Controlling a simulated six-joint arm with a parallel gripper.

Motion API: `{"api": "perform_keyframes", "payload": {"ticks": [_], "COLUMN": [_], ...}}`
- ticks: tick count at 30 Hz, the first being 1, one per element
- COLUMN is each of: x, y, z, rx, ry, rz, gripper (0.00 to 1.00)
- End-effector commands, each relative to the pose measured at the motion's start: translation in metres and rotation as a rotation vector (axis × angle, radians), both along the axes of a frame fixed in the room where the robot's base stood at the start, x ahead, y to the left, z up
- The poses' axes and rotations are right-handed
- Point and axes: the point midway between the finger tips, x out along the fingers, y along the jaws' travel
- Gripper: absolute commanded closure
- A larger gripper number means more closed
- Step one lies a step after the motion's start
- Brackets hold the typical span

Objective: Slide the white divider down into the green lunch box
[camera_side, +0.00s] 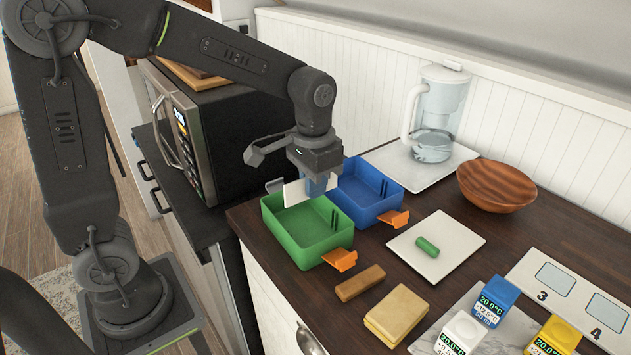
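The green lunch box (305,254) sits open on the dark wooden counter, with an orange latch (340,259) at its near right side. Dark slot ribs show on its inner right wall. My gripper (317,188) points down over the back of the green box, its blue fingers shut on the white divider (297,193). The divider is a thin upright plate, held at about the height of the back rim. Part of it is hidden behind the fingers, and I cannot tell whether its lower edge is inside the box.
A blue lunch box (364,210) stands close behind the green one. A white board (436,250) carries a green cylinder (427,247). A microwave (215,125) is at left.

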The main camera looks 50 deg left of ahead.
Motion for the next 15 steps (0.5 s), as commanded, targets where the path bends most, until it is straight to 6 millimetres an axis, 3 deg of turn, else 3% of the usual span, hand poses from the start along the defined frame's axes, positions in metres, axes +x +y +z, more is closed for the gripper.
{"api": "perform_keyframes", "payload": {"ticks": [15], "x": [0.000], "y": [0.000], "z": [-0.033], "rx": [0.000], "ry": [0.003], "rz": [0.000], "gripper": [1.00]}}
